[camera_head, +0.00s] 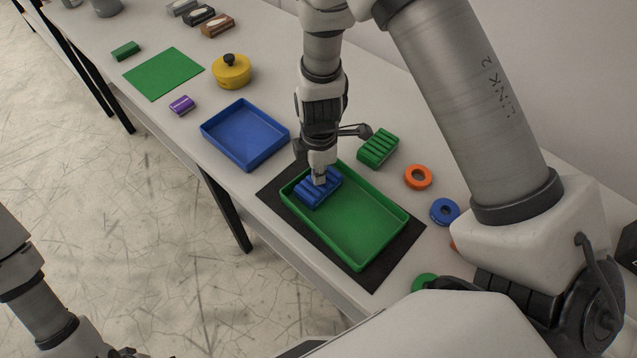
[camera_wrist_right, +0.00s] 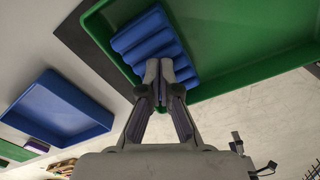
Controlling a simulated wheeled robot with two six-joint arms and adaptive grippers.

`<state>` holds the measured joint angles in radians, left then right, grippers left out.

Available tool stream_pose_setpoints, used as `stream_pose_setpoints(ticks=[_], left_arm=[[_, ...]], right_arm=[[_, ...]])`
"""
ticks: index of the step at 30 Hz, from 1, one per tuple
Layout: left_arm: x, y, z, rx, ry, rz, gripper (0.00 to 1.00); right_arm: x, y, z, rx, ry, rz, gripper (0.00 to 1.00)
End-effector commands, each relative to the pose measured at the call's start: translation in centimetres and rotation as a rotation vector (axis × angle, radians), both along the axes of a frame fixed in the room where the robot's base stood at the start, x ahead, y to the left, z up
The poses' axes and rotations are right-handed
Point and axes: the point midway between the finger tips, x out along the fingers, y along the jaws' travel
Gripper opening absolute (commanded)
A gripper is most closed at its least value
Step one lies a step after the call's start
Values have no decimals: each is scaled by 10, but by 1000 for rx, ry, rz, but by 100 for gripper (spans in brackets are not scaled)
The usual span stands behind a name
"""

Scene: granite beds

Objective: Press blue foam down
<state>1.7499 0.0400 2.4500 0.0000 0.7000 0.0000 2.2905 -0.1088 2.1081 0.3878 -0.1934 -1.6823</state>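The blue foam (camera_head: 329,188) is a ridged block lying in the left far corner of the green tray (camera_head: 366,230). The foam also shows in the right wrist view (camera_wrist_right: 146,42), inside the tray's corner. My right gripper (camera_head: 319,182) points down at the foam, its tips at the foam's top. In the right wrist view its two fingers (camera_wrist_right: 160,68) are together and overlap the foam's edge; no foam shows between them. Whether the tips press in is hard to tell. My left arm is at the lower left of the head view, its gripper cut off by the frame.
The green tray rests on a black mat (camera_head: 377,281). An empty blue tray (camera_head: 246,134) stands to its left. A green ridged block (camera_head: 378,148), an orange ring (camera_head: 418,176) and a blue ring (camera_head: 444,211) lie behind it. A yellow pot (camera_head: 231,72) stands farther off.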

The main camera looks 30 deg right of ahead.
Motion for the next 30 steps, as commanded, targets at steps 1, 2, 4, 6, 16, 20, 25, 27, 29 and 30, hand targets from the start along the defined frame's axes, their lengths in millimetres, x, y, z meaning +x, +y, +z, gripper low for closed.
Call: stream_pose_setpoints(ticks=[1,2,4,6,16,20,25,27,29,30], left_arm=[[0,0,-1,0,0,0,86],[0,0,-1,0,0,0,86],[0,0,-1,0,0,0,86],[0,0,-1,0,0,0,86],[0,0,-1,0,0,0,86],[0,0,-2,0,0,0,86],[0,0,-4,0,0,0,86],[0,0,-5,0,0,0,86],[0,0,-6,0,0,0,86],[0,0,-6,0,0,0,86]], right_arm=[[-1,0,-2,0,3,1,0],[-1,0,-1,0,3,1,0],[-1,0,-1,0,3,1,0],[-1,0,-1,0,3,1,0],[-1,0,-1,-1,2,0,0],[-1,0,-1,-1,1,0,0],[0,0,-2,-1,1,1,0],[0,0,-2,-1,1,0,0],[0,0,-2,-1,1,0,0],[0,0,-2,-1,1,0,0]])
